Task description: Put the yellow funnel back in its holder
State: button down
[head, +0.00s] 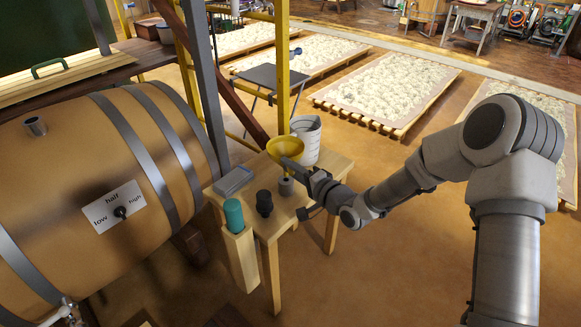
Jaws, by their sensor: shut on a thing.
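The yellow funnel (285,148) is upright, with its wide mouth facing up, above the small wooden table (316,184). My gripper (291,164) reaches in from the right and is shut on the funnel at its near side. The fingers hide part of the funnel's lower body and spout. A short grey cylinder (286,187) stands on the table just below the gripper. I cannot tell whether it is the funnel's holder, or whether the funnel touches it.
On the table are a grey tray (234,181), a dark jar (264,203) and a white bucket (307,138) close behind the funnel. A large barrel (90,190) fills the left.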

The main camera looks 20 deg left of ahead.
jog(key=shift+f+b, duration=1.05)
jog(key=shift+f, duration=0.7)
jog(key=shift+f+b, duration=0.7)
jog(key=shift+f, duration=0.15)
jog(key=c, duration=0.7)
grip_release()
